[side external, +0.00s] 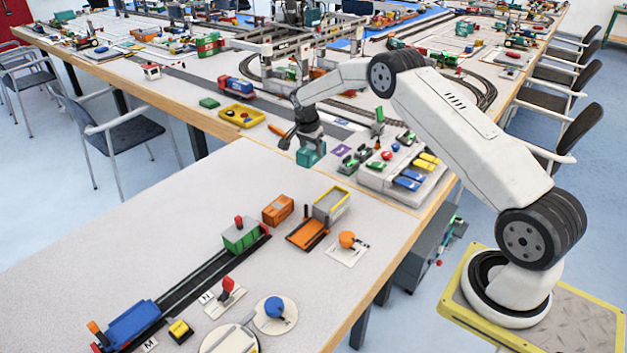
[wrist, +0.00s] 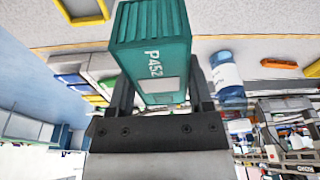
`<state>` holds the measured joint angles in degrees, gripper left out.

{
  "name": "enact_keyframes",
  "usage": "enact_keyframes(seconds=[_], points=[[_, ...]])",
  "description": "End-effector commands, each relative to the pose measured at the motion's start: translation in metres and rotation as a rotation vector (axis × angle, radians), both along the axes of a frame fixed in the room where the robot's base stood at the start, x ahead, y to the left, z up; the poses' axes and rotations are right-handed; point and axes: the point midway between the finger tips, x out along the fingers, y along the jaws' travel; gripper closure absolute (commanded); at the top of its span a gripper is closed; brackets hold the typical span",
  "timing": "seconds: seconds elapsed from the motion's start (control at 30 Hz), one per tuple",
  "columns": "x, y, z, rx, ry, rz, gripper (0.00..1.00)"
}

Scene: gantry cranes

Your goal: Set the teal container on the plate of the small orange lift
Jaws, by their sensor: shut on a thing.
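The teal container (side external: 310,156) hangs under my gripper (side external: 308,143), above the table near the row of control parts. In the wrist view the teal container (wrist: 152,45) is marked P452 and sits between the two dark fingers of my gripper (wrist: 160,88), which is shut on it. The small orange lift (side external: 307,233) stands on the near table, with an orange plate and dark posts. Its plate looks empty. The lift is in front of the container in the side view and apart from it.
A yellow-rimmed grey bin (side external: 331,204) stands right behind the lift. An orange container (side external: 278,209) stands to its left, and an orange knob on a white base (side external: 347,241) to its right.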

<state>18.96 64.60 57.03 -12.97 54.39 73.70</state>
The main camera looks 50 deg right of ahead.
Motion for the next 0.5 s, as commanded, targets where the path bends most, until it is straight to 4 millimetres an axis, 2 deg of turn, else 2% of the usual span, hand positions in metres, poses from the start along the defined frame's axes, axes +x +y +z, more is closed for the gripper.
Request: enact_keyframes(seconds=[0.5], points=[[-0.043,0.082,-0.002,-0.004,0.002,-0.043,0.86]])
